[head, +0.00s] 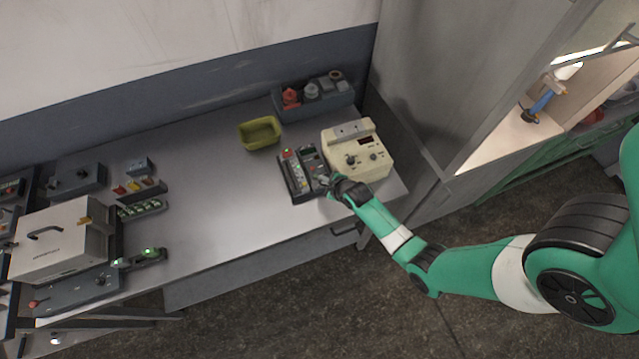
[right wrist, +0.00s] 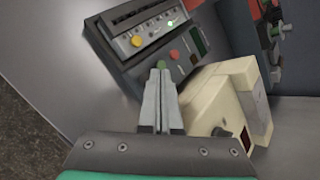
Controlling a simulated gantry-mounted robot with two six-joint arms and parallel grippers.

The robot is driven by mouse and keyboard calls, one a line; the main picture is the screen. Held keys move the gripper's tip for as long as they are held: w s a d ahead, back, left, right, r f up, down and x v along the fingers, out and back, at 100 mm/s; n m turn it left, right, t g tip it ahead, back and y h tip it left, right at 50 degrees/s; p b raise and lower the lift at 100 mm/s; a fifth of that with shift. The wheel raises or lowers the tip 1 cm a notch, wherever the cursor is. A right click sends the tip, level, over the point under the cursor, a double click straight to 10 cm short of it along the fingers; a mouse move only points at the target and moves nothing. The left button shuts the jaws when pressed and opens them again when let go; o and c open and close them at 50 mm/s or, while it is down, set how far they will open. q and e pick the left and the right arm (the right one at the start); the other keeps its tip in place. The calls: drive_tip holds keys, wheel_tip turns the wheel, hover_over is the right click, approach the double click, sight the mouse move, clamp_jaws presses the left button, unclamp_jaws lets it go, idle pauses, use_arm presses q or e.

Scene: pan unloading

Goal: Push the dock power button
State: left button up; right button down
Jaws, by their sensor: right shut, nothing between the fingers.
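The dock (head: 297,182) is a dark box with slots, lights and small buttons, at the right part of the bench in the head view. In the right wrist view the dock (right wrist: 112,48) shows a yellow button (right wrist: 136,41), a lit green light (right wrist: 173,23), a red button (right wrist: 174,54) and a green button (right wrist: 161,64). I cannot read which one is the power button. My right gripper (head: 327,181) is shut and empty. In the right wrist view its fingertips (right wrist: 160,74) overlap the lower edge of the green button; contact cannot be told. My left gripper is not in view.
A cream instrument with knobs (head: 373,168) stands close on the right of the dock. A yellow-green tray (head: 260,133) and a blue-grey bin (head: 317,107) stand behind. Other devices and a white case (head: 58,240) stand at the left. The middle of the bench is clear.

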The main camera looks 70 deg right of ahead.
drive_tip(key=shift+f, duration=0.1)
idle(0.5)
drive_tip(key=shift+f+b, duration=0.35)
drive_tip(key=shift+b, duration=0.05)
drive_tip(key=shift+f+b, duration=0.4)
drive_tip(key=shift+f, duration=0.05)
idle(0.5)
drive_tip(key=shift+r+p, duration=0.85)
drive_tip(key=shift+r, duration=0.05)
wheel_tip(320, 180, up, 6)
drive_tip(key=p, duration=0.5)
drive_tip(key=shift+p, duration=0.35)
